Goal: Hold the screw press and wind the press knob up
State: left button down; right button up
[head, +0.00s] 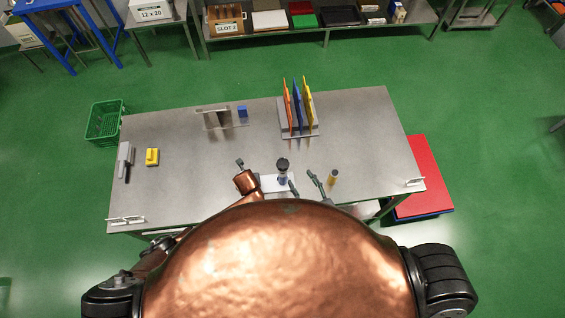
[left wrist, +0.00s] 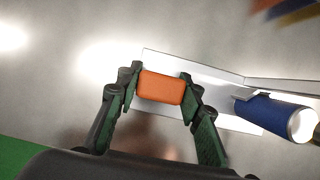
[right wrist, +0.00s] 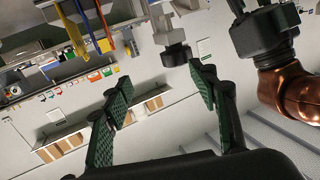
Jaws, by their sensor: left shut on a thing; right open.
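The screw press (head: 283,178) stands upright near the table's front edge, with a blue body, a black press knob (head: 283,163) on top and a white base. In the left wrist view its blue body (left wrist: 270,115) lies right of an orange block (left wrist: 160,88) on the white base (left wrist: 215,80). My left gripper (left wrist: 160,80) is shut on this orange block. My right gripper (head: 302,178) is open and empty, beside the press on its right. The right wrist view appears upside down; the knob (right wrist: 174,55) shows beyond the open fingers (right wrist: 162,85), apart from them.
A small yellow-brown cylinder (head: 333,177) stands right of my right gripper. A folder rack (head: 298,130), a grey bracket (head: 225,124) and a blue block (head: 242,111) are at the back. A yellow block (head: 152,157) lies left. The table (head: 370,130) is clear at right.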

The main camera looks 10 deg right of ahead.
aim_at(286, 168)
jog(key=shift+n+y, duration=0.3)
jog(key=x, duration=0.3)
jog(key=a+x, duration=0.1)
jog(key=x, duration=0.3)
jog(key=s+a+x, duration=0.1)
jog(key=x, duration=0.2)
jog(key=shift+w+a+r, duration=0.1)
jog(key=shift+w+r, duration=0.2)
jog(key=shift+r, duration=0.1)
jog(key=shift+c, duration=0.3)
jog(key=c, duration=1.1)
